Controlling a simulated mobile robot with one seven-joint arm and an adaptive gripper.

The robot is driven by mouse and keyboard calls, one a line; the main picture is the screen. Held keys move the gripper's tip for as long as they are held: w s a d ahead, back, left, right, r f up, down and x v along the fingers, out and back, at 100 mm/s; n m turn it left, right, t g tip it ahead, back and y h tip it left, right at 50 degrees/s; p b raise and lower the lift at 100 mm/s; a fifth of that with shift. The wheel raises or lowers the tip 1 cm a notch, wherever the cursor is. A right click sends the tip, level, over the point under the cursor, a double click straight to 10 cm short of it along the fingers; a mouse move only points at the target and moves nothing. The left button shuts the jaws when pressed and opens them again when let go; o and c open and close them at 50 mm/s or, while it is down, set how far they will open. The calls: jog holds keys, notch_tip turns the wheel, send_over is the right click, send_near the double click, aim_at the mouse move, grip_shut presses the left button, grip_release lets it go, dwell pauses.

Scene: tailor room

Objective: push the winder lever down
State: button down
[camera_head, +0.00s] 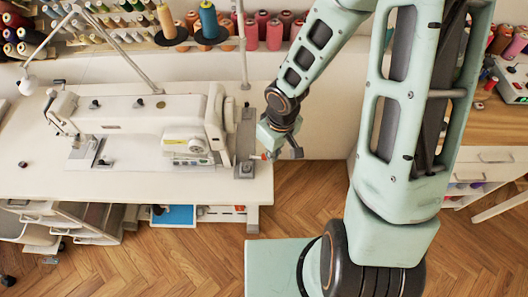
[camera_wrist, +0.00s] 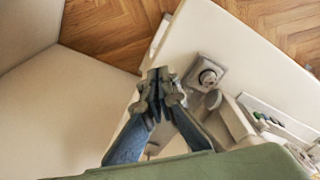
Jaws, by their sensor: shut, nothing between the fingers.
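A white sewing machine (camera_head: 160,112) stands on the white table. At its right end is a small grey winder unit (camera_head: 244,169), a square base with a round metal part on top, also in the wrist view (camera_wrist: 206,76). A small grey rounded piece (camera_wrist: 212,99) beside it may be the winder lever; I cannot tell for sure. My gripper (camera_head: 266,156) is by the table's right edge, just right of the winder unit. In the wrist view my gripper (camera_wrist: 160,76) has its fingertips together and empty, left of the winder and apart from it in the picture.
A thread stand pole (camera_head: 242,45) rises behind the winder. Racks of thread spools (camera_head: 274,33) line the back. The white table (camera_head: 30,150) ends just right of the winder, with open wooden floor (camera_head: 300,200) beyond. Drawers (camera_head: 225,213) sit below.

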notch_tip(320, 180, up, 10)
jog(key=shift+s+d+r, duration=0.15)
jog(key=shift+s+d, duration=0.2)
jog(key=shift+s, duration=0.05)
jog(key=shift+w, duration=0.1)
dwell(0.6)
